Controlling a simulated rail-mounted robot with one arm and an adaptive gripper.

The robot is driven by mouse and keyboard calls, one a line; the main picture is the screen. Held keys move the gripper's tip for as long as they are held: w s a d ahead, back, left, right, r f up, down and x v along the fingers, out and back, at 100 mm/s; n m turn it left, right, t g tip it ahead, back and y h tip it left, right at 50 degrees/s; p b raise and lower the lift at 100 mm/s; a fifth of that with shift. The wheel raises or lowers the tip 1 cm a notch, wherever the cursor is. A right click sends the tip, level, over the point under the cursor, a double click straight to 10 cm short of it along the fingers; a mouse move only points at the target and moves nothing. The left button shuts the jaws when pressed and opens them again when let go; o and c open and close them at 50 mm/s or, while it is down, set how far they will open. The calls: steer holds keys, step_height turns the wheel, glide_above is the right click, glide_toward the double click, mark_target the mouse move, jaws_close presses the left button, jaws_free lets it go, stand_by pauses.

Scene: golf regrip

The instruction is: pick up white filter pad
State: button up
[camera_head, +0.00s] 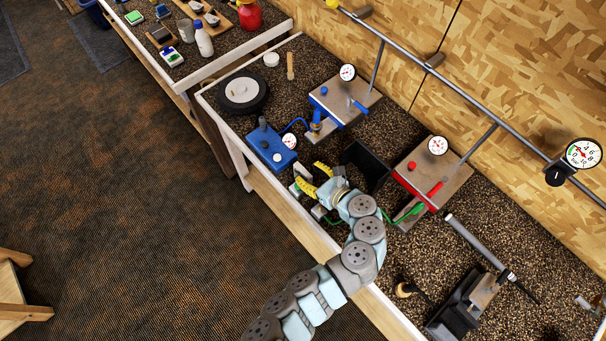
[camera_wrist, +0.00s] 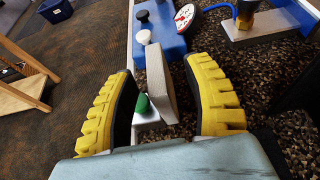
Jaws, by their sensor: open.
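A pale grey-white slab, which looks like the filter pad (camera_wrist: 161,85), stands on edge between my fingers in the wrist view. Its pale top shows beside my fingers in the head view (camera_head: 302,169). My gripper (camera_wrist: 158,69) is open, with one yellow ribbed finger on each side of the slab. The slab is nearer the right finger; I cannot tell whether it touches. In the head view my gripper (camera_head: 309,177) is low over the bench, and its fingers partly hide what lies between them.
A white block with a green knob (camera_wrist: 143,106) sits beside the slab, between my fingers. A blue box with a gauge (camera_head: 271,147) is just beyond my fingertips. A black upright panel (camera_head: 367,166) stands to the right. The wooden bench edge (camera_head: 290,203) is close on the left.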

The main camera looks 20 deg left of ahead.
mark_target(297, 168)
steer(key=shift+s+f+p+x, duration=0.1)
steer(key=shift+p+x, duration=0.15)
steer(key=shift+x, duration=1.15)
steer(key=shift+s+f+p+x, duration=0.1)
steer(key=shift+p+x, duration=0.1)
steer(key=shift+x, duration=1.25)
jaws_close()
